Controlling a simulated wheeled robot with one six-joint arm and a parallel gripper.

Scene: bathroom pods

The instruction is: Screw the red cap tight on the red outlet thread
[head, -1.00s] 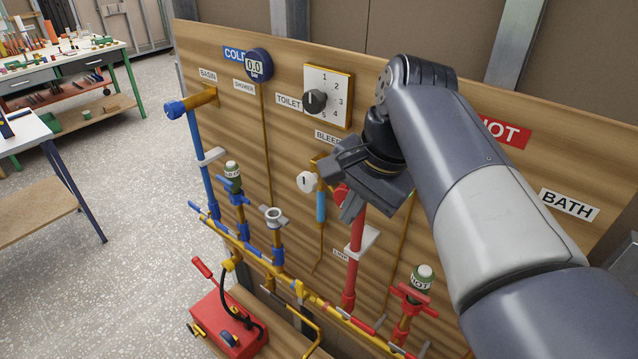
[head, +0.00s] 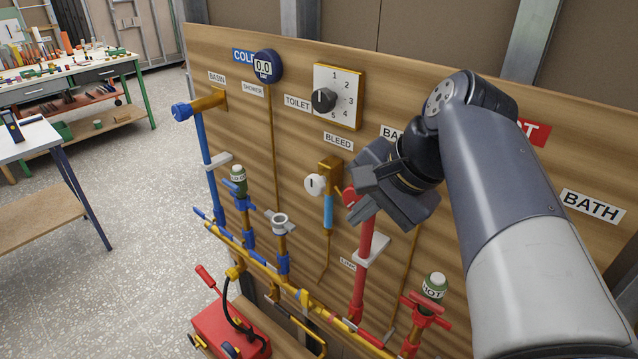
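The red cap (head: 350,196) shows as a small red round part at the top of the red pipe (head: 362,265), just left of my gripper (head: 372,198). The red outlet thread is hidden, so I cannot tell how far the cap is on it. My gripper's dark jaws overlap the pipe top and lie close beside the cap. I see no clear gap between the fingertips, and whether they touch the cap is unclear.
The bleed valve with a white knob (head: 315,185) is close left of the cap. A grey clip (head: 364,250) holds the red pipe. A hot valve with a green top (head: 434,287) stands lower right. A blue-capped basin outlet (head: 182,111) is at left. A red pump box (head: 228,330) stands below.

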